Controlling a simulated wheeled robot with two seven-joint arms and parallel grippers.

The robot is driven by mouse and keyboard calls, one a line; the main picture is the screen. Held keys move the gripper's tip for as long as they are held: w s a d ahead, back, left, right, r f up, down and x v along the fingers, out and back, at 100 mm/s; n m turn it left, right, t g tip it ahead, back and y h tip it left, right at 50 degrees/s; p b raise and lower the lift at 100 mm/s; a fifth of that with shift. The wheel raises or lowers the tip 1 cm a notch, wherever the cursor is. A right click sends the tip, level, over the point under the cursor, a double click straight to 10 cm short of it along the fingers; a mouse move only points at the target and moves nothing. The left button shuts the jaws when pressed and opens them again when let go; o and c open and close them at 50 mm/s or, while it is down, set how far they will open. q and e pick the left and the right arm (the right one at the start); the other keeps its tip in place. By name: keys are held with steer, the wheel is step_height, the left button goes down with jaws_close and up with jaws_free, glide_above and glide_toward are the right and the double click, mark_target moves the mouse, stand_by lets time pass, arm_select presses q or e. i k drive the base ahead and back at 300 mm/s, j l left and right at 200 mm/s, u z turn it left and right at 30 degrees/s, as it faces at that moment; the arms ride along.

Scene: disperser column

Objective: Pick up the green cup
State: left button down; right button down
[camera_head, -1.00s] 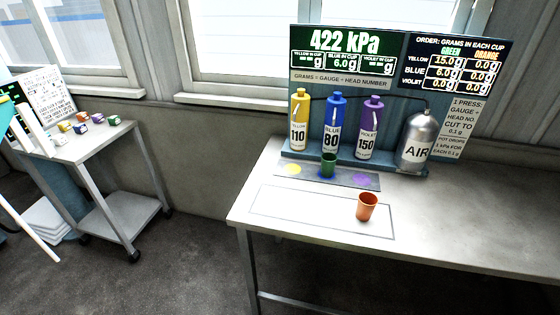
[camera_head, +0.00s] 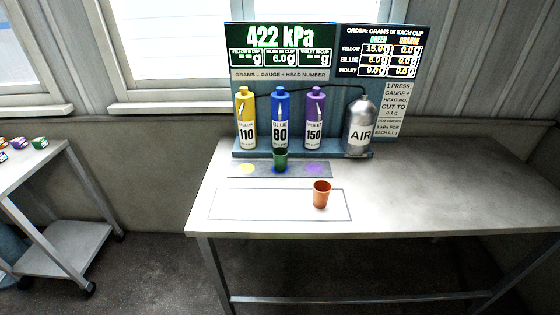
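The green cup (camera_head: 280,159) stands upright on the blue spot of the grey strip (camera_head: 219,169), in front of the blue bottle (camera_head: 280,117) labelled 80. Neither of my grippers shows in the head view now, so nothing is seen touching the cup. The board (camera_head: 290,52) above reads 422 kPa, with 6.0 g for blue in cup. The order board (camera_head: 379,52) lists green as yellow 15.0 g, blue 6.0 g, violet 0.0 g.
An orange cup (camera_head: 321,194) stands inside the outlined rectangle near the table's front. A yellow bottle (camera_head: 246,117), a violet bottle (camera_head: 314,118) and the AIR tank (camera_head: 360,127) line the back. The table's right half (camera_head: 460,195) is clear. A cart (camera_head: 75,245) with small blocks stands left.

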mark_target(280, 160)
steer(key=i+l, duration=0.25)
steer(key=i, duration=0.25)
steer(key=i+l+z, duration=0.1)
steer(key=i+l, duration=0.15)
steer(key=i, duration=0.25)
